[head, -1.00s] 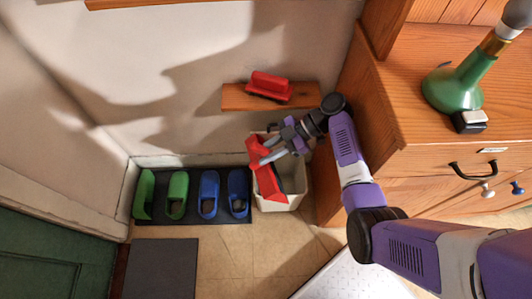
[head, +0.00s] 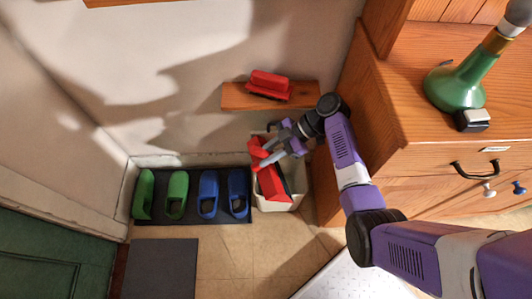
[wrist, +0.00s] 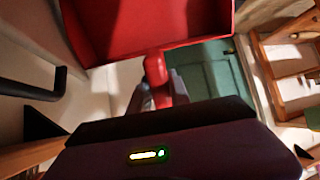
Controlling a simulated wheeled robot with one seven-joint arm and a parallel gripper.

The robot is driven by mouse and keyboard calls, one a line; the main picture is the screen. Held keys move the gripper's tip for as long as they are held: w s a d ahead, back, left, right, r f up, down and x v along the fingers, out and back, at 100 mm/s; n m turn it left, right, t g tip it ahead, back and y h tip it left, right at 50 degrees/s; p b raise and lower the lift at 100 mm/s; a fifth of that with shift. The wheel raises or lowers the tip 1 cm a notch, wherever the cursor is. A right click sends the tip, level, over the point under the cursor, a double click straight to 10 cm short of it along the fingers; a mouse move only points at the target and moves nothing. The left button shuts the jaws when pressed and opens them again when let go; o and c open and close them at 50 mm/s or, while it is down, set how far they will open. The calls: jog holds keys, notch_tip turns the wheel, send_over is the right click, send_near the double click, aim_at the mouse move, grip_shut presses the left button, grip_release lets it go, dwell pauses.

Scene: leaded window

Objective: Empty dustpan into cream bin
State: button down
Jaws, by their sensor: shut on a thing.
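The red dustpan (head: 272,184) is in my gripper (head: 270,158), tilted over the open top of the cream bin (head: 291,197). In the wrist view my gripper (wrist: 158,92) is shut on the dustpan's red handle, with the dustpan (wrist: 140,25) beyond it. The bin stands on the floor against the wall, left of the wooden cabinet. The dustpan hides part of the bin's opening. I cannot tell whether anything is in the dustpan or in the bin.
A red brush (head: 269,84) lies on a small wooden shelf (head: 235,97) above the bin. Green clogs (head: 176,192) and blue clogs (head: 209,192) stand on a dark mat left of the bin. The wooden cabinet (head: 375,110) is close on the right, with a green lamp (head: 458,88) on top.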

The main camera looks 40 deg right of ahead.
aim_at(263, 150)
notch_tip(263, 150, up, 3)
jog(key=h+p, duration=0.2)
jog(key=p, duration=0.1)
jog(key=shift+a+f+g, duration=0.1)
jog(key=shift+f+g, duration=0.1)
jog(key=shift+g, duration=0.2)
notch_tip(263, 150, up, 3)
jog(key=g+h+p, duration=0.1)
jog(key=h+p, duration=0.2)
jog(key=p, duration=0.3)
jog(key=shift+w+f, duration=0.1)
jog(key=shift+w, duration=0.05)
notch_tip(263, 150, up, 3)
jog(key=g+h+p, duration=0.1)
jog(key=h+p, duration=0.3)
jog(key=p, duration=0.1)
jog(key=shift+r+g+h+p, duration=0.2)
jog(key=shift+g+h+p, duration=0.1)
jog(key=shift+h+p, duration=0.3)
jog(key=shift+d+f, duration=0.1)
jog(key=shift+d, duration=0.1)
jog(key=shift+f, duration=0.1)
